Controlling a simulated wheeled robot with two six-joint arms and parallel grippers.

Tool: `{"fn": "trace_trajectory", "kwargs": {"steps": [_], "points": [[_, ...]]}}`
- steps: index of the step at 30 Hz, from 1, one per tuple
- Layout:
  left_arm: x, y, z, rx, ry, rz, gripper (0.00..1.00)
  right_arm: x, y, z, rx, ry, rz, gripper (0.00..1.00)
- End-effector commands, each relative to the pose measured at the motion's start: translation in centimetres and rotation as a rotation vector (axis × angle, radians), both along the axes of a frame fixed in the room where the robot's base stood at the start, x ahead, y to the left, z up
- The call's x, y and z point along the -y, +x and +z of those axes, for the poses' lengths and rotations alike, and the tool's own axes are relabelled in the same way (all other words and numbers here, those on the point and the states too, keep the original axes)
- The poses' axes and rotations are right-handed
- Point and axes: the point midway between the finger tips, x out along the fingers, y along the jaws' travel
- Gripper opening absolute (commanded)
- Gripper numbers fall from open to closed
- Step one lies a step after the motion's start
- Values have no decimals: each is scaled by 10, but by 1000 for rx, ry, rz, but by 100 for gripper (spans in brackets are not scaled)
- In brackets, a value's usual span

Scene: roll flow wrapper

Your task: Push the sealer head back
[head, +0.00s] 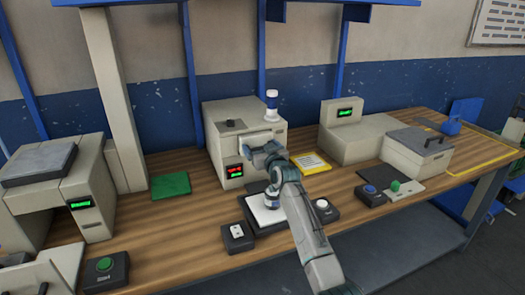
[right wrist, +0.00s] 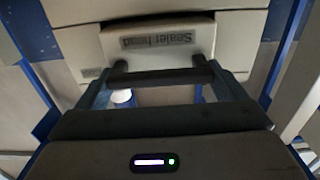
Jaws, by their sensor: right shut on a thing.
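The sealer head (right wrist: 155,42) is a pale block with a printed "Sealer head" label and a dark bar handle (right wrist: 162,78) on its front. In the head view it is at the front of the beige sealer machine (head: 222,117), partly hidden by my right gripper. My right gripper (head: 262,153) is at the front of this machine, shut on the handle. The wrist view shows the handle across the gripper, close below the label. My left gripper is not in view.
In front are a white pad (head: 262,217), a switch box (head: 237,237) and a button box (head: 323,211). A green mat (head: 170,185) lies left, a yellow sheet (head: 311,163) right.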

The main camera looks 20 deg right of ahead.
Motion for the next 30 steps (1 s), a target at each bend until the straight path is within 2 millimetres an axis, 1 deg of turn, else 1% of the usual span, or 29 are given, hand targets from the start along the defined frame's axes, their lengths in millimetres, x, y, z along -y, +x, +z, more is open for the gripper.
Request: {"fn": "trace_trajectory", "kwargs": {"steps": [1, 4, 5, 6, 13, 17, 20, 30], "points": [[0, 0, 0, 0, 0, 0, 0, 0, 1, 4, 5, 0, 0, 50], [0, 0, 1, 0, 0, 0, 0, 0, 1, 5, 6, 0, 0, 50], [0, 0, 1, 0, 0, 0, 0, 0, 1, 5, 7, 1, 0, 97], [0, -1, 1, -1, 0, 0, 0, 0, 1, 5, 7, 1, 0, 100], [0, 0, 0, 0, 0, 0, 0, 0, -1, 3, 5, 0, 0, 100], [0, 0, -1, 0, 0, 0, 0, 1, -8, 1, 4, -1, 0, 100], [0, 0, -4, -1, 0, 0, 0, 2, -21, 1, 5, -1, 0, 100], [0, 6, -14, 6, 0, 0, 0, 6, -78, 0, 6, -2, 0, 100]]}}
